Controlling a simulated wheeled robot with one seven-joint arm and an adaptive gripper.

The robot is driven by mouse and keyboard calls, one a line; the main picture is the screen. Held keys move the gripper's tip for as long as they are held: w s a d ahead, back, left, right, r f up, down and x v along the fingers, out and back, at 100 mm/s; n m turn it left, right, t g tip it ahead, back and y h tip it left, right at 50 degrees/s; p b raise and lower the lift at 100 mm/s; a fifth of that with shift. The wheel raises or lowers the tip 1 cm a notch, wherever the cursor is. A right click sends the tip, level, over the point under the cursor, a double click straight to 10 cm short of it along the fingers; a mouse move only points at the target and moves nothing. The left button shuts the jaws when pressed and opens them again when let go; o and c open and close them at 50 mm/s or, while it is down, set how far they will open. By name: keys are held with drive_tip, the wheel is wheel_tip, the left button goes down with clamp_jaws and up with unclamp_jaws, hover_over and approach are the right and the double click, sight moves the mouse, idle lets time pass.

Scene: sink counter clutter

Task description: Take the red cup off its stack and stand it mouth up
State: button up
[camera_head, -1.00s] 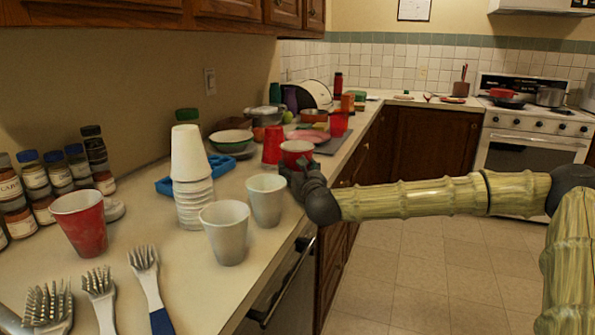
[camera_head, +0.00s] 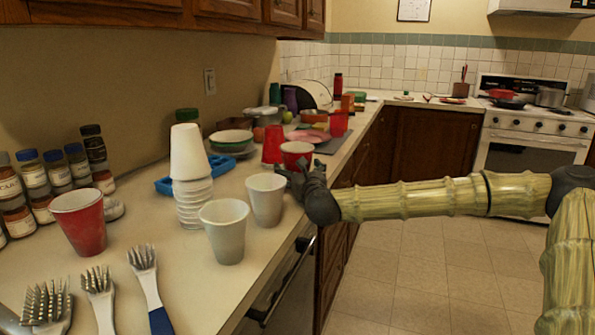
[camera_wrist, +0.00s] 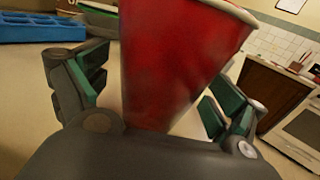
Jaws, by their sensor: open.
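A red cup (camera_head: 297,157) with a pale inside is mouth up at the counter's right edge, and it also fills the middle of the wrist view (camera_wrist: 175,65). My gripper (camera_head: 300,180) is open, with one finger on each side of this cup (camera_wrist: 152,92). The cup's base is partly hidden by my gripper, so I cannot tell how it rests on the counter. Another red cup (camera_head: 272,144), narrow end up, is just behind it. A third red cup (camera_head: 80,222) stands mouth up at the front left.
A stack of white cups (camera_head: 192,200), topped by an upside-down one, stands mid-counter. Two pale cups (camera_head: 225,235) (camera_head: 266,200) stand to its right, close to my gripper. Brushes (camera_head: 145,280) lie in front. A blue tray (camera_wrist: 40,28) lies behind.

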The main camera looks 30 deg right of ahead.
drive_tip(key=shift+s+f, duration=0.1)
drive_tip(key=shift+f, duration=0.1)
drive_tip(key=s, duration=0.4)
drive_tip(key=s+a, duration=0.1)
drive_tip(key=s, duration=0.2)
drive_tip(key=s+a, duration=0.1)
drive_tip(key=s, duration=0.3)
drive_tip(key=shift+s+a+r, duration=0.1)
drive_tip(key=shift+s+r, duration=0.05)
drive_tip(key=shift+s, duration=0.15)
